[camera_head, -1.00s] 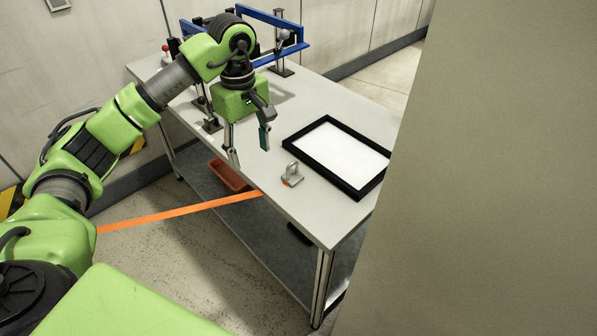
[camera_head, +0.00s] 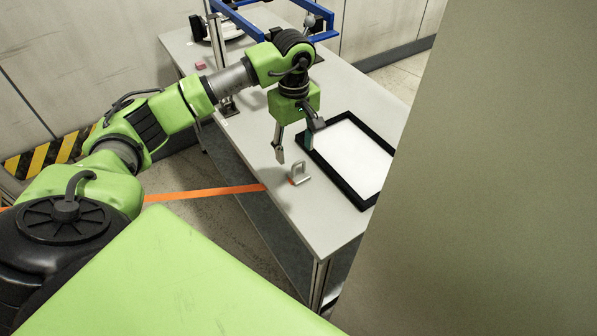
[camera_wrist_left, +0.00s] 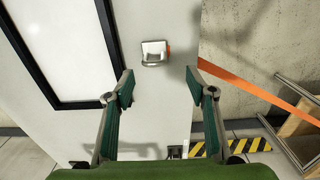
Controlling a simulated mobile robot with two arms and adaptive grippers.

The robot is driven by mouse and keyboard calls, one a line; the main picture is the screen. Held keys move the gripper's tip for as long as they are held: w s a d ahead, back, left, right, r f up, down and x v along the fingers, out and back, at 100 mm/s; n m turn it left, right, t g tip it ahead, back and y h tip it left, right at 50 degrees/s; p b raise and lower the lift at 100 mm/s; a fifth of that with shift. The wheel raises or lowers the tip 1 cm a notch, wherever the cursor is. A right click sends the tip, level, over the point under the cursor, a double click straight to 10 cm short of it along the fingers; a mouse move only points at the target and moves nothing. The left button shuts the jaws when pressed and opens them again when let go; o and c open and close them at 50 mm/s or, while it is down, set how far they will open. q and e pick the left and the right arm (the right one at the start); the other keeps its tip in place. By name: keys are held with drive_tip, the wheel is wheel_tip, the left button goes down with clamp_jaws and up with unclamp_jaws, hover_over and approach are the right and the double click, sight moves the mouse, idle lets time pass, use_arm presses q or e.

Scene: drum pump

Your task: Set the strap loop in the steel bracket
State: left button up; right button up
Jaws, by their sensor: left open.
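A small grey metal loop-shaped piece (camera_head: 300,172) with an orange part at its foot stands on the table near its edge. It also shows in the left wrist view (camera_wrist_left: 154,52), ahead of the fingertips and between them in width. I cannot tell whether it is the strap loop or the bracket. My left gripper (camera_head: 294,152) is open and empty, above the table close to this piece. In the left wrist view its fingers (camera_wrist_left: 160,85) are spread apart. An orange strap (camera_head: 205,193) meets the table edge; no link to the piece shows. My right gripper is not in view.
The grey table (camera_head: 335,225) carries a black-framed white panel (camera_head: 350,158) right beside the gripper. A blue frame (camera_head: 262,25) with clamps stands at the far end. A large beige surface (camera_head: 480,190) blocks the right side. The near table corner is clear.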

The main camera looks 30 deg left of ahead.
sight(299, 161)
use_arm(q)
drive_tip(key=shift+w+d+f, duration=0.1)
drive_tip(key=shift+f, duration=0.45)
drive_tip(key=shift+w+f, duration=0.1)
drive_tip(key=shift+f, duration=0.15)
drive_tip(key=f+p, duration=0.1)
drive_tip(key=f, duration=0.1)
drive_tip(key=f+p, duration=0.1)
drive_tip(key=f, duration=0.1)
drive_tip(key=shift+w+d+p, duration=0.2)
drive_tip(key=shift+p, duration=0.15)
drive_tip(key=shift+f, duration=0.6)
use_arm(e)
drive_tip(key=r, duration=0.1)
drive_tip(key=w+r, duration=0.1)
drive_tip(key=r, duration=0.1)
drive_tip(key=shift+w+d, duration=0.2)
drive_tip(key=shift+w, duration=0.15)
use_arm(q)
clamp_jaws()
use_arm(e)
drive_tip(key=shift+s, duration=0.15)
